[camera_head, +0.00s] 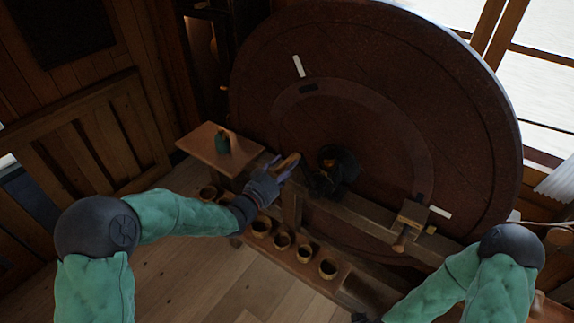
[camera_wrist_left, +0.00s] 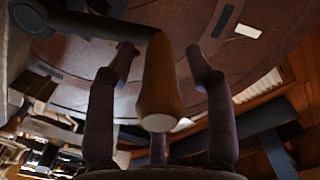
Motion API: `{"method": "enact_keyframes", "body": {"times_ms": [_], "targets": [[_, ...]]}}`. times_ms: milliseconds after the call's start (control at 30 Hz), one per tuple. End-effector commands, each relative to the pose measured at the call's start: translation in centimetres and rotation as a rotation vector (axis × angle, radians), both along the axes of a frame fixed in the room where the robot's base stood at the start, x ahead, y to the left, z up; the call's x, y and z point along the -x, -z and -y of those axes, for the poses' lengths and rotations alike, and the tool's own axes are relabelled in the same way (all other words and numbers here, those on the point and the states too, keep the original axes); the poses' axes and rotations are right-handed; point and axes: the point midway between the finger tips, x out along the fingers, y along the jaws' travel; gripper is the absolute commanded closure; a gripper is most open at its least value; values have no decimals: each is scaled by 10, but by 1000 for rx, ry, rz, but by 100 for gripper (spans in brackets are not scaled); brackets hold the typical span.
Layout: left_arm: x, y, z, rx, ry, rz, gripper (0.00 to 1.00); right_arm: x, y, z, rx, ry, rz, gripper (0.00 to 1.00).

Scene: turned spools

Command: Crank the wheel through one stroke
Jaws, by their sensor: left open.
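The large brown wheel (camera_head: 370,60) stands upright against the back, with white and dark marks on its face. A black crank part sits at its hub (camera_head: 335,165). A wooden crank handle (camera_head: 287,163) points out toward my left gripper (camera_head: 278,172). In the left wrist view, the tan handle (camera_wrist_left: 160,85) lies between the spread fingers of my left gripper (camera_wrist_left: 165,65), with a visible gap on both sides. The left gripper is open around the handle. My right arm enters at lower right; its gripper is mostly cut off at the bottom edge.
A wooden beam (camera_head: 365,222) runs in front of the wheel. A small shelf (camera_head: 207,148) with a dark green object (camera_head: 222,143) stands left of the hand. Several round cups (camera_head: 282,240) sit on a low board below. The wooden floor at lower left is clear.

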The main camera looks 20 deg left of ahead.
Motion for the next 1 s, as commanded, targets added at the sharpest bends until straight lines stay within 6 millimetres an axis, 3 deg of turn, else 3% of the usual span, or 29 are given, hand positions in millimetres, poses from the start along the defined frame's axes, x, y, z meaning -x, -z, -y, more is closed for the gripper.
{"method": "enact_keyframes", "body": {"times_ms": [200, 467, 667, 1000], "targets": [[-12, 0, 5, 0, 0, 1, 47, 0, 0, 0, 0, 0, 0, 42], [-13, 0, 5, -1, 0, 1, 47, 0, 0, 0, 0, 0, 0, 42], [-13, 0, 5, -1, 0, 1, 100, 0, 0, 0, 0, 0, 0, 42], [-12, -1, 9, -24, 1, 13, 100, 0, 9, 0, 0, 0, 0, 42]]}}
